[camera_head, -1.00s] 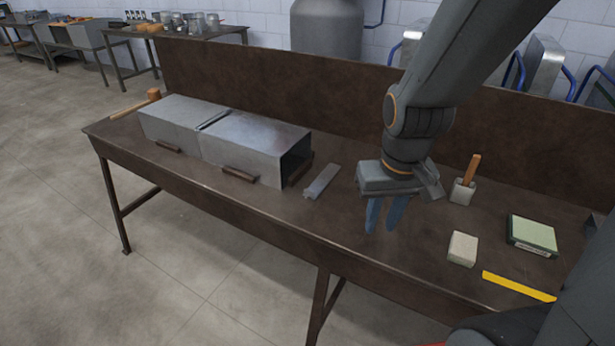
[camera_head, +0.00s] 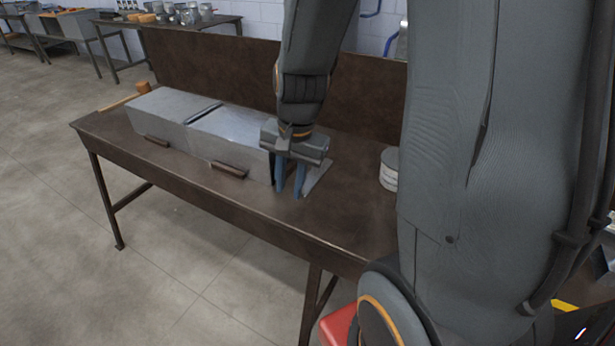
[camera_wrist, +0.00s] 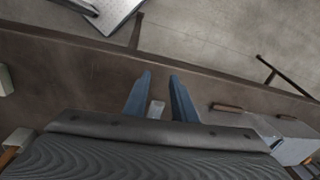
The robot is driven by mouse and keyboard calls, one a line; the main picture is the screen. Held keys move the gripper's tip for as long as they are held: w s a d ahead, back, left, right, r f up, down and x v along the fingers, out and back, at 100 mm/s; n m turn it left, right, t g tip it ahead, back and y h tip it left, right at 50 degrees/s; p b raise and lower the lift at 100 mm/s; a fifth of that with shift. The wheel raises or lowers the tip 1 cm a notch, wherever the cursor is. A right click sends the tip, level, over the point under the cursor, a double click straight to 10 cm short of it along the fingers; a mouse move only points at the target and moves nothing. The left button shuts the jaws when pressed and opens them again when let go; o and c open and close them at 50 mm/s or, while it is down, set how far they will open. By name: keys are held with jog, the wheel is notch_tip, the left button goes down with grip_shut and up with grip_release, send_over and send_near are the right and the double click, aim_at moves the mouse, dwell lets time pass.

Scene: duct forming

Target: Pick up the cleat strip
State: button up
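The cleat strip (camera_head: 319,178), a thin grey metal strip, lies on the brown workbench (camera_head: 345,215) just right of the duct's open end. My gripper (camera_head: 289,190) is over it, pointing down, and hides much of it in the head view. The two blue fingers are apart. In the wrist view, a short end of the strip (camera_wrist: 157,107) shows between the fingers of my gripper (camera_wrist: 160,76), apart from both of them. I cannot tell how far the fingertips are above the bench.
The grey sheet-metal duct (camera_head: 190,119) stands close left of my gripper, with wooden bars (camera_head: 229,169) at its front. A round pale stack (camera_head: 389,170) stands to the right. The bench's raised back panel (camera_head: 215,65) runs behind. The bench front is clear.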

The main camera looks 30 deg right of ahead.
jog(key=w+d+f+m+t+y, duration=0.1)
jog(key=w+d+f+m, duration=0.2)
jog(key=w+d+m, duration=0.5)
jog(key=w+d+f+m, duration=0.2)
jog(key=w+f+m, duration=0.1)
jog(key=m, duration=0.9)
jog(key=shift+x, duration=3.45)
jog(key=shift+a, duration=0.15)
grip_shut()
